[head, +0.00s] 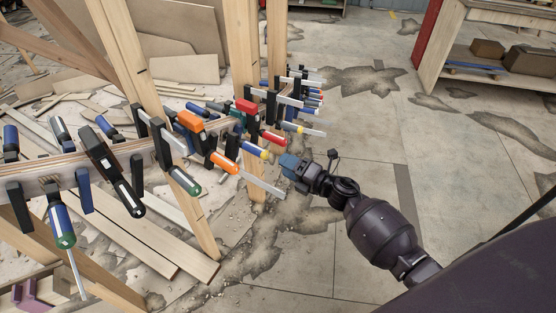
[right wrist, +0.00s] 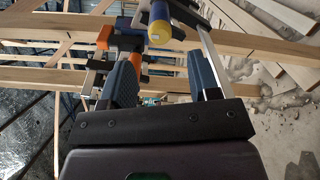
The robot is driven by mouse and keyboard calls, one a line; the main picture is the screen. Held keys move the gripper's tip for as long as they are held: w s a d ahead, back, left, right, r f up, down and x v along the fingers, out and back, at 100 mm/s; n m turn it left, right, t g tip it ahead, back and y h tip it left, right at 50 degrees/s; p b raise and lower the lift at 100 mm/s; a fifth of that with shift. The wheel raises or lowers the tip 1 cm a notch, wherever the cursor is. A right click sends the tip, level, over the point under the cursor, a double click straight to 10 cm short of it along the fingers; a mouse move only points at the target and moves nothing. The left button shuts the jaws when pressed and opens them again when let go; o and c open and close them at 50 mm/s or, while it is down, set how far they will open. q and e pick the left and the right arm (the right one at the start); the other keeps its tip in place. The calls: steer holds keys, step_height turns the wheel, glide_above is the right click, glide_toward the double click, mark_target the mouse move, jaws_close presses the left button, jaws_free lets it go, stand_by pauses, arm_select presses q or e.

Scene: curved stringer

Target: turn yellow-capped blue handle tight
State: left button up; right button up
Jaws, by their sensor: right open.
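A blue clamp handle with a yellow cap (head: 258,152) sticks out from the row of clamps, beside the orange handle, in the head view. In the right wrist view the yellow-capped blue handle (right wrist: 160,27) shows at the top middle, cap towards me. My right gripper (head: 289,163) is just to the right of and a little below the handle in the head view. In the right wrist view its two blue-grey fingers (right wrist: 164,56) are apart, with the cap in line with the gap and just past the tips. Nothing is held. My left gripper is out of view.
Several clamps with orange (head: 224,162), red (head: 272,138) and green (head: 184,181) ends crowd the curved wooden strip (head: 70,168). Wooden posts (head: 246,60) stand behind. The floor to the right is open.

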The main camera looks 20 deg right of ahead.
steer(key=shift+s+d, duration=0.15)
steer(key=shift+s, duration=0.1)
steer(key=v, duration=0.3)
stand_by(0.5)
stand_by(0.4)
